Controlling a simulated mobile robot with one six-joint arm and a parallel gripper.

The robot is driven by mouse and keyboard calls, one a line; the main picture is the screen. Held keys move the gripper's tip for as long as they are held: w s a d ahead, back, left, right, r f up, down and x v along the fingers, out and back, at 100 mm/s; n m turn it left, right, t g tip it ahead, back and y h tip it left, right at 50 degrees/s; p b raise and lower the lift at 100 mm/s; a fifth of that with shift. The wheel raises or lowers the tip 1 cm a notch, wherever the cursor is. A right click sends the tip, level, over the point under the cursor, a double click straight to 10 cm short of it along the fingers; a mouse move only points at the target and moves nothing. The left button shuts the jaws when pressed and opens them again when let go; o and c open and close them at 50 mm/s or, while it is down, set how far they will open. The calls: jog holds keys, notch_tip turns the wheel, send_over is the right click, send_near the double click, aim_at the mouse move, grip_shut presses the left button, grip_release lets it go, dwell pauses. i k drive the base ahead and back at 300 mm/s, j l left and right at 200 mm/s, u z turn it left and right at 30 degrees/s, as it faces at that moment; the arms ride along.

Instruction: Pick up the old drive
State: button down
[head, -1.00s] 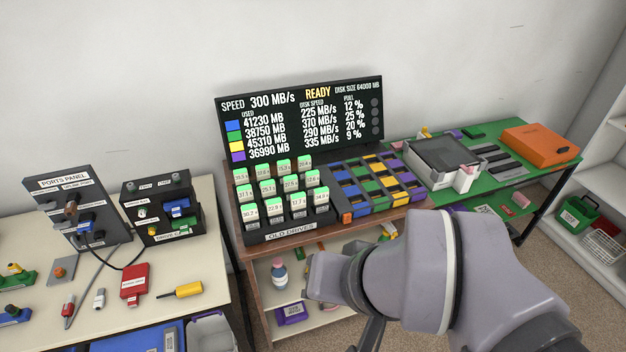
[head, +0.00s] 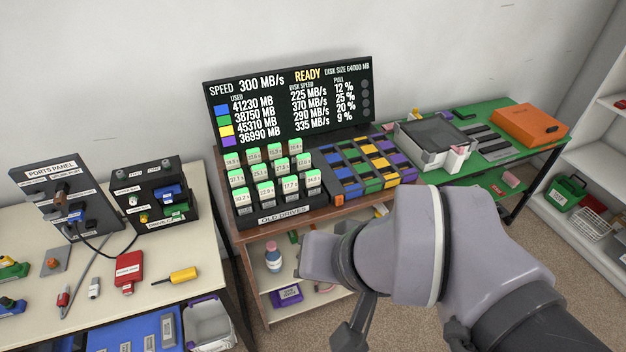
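The old drives (head: 265,186) are several small blocks with green tops and white number labels. They stand upright in rows in a black rack (head: 285,216) labelled "OLD DRIVES", on the brown table in the middle of the head view. My arm reaches in from the lower right, in front of that table. My gripper (head: 352,338) shows only in part, dark grey, low in the picture below the wrist. Its fingertips are not clearly visible, and I cannot tell whether it is open or shut. It is apart from the rack, in front of and below it.
A black display (head: 290,100) stands behind the rack. A tray of coloured slots (head: 362,176) sits right of the rack. A grey device (head: 432,147) and an orange box (head: 529,125) are on the green table. A ports panel (head: 62,196) stands on the left table.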

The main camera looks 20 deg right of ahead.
aim_at(232, 160)
jog(key=i+l+u, duration=0.1)
jog(key=i+u, duration=0.3)
jog(key=i+l+u, duration=0.8)
jog(key=i+j, duration=0.05)
jog(key=i, duration=0.05)
